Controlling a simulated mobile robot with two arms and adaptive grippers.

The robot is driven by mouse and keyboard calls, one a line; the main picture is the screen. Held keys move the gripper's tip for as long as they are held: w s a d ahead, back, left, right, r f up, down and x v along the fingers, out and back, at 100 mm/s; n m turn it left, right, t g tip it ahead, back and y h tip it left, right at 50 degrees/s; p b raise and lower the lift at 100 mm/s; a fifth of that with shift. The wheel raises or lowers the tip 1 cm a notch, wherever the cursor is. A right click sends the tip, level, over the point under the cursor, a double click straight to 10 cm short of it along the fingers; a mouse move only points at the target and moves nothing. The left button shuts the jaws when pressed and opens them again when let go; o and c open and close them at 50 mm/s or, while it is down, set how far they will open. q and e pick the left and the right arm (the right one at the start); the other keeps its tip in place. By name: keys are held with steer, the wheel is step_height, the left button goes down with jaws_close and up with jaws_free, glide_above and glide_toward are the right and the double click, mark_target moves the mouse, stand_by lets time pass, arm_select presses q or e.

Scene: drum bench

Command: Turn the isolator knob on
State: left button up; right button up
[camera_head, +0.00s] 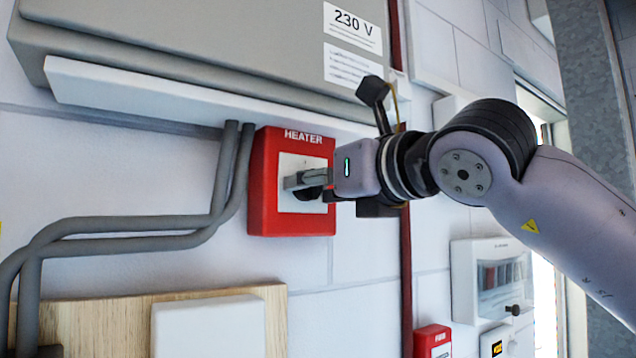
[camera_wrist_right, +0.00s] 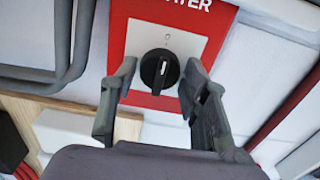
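The isolator knob (camera_wrist_right: 158,80) is black and round with a white pointer line that stands nearly upright in the right wrist view. It sits on a pale plate on a red box (camera_head: 263,190) marked HEATER. A small mark shows on the plate above the knob; I cannot read it surely. My right gripper (camera_wrist_right: 161,68) is open, with one finger to each side of the knob and a small gap visible on both sides. In the head view the right gripper (camera_head: 297,184) is in front of the plate and hides most of the knob. My left gripper is not in view.
A large grey cabinet (camera_head: 190,45) labelled 230 V overhangs the red box. Grey conduits (camera_head: 225,175) run close at its left. A white box (camera_head: 208,328) on a wooden board is below. A clear-fronted panel (camera_head: 490,278) and a small red box (camera_head: 432,340) are at lower right.

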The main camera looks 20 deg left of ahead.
steer(key=c, duration=0.8)
steer(key=shift+m+b, duration=7.1)
steer(key=shift+m, duration=1.5)
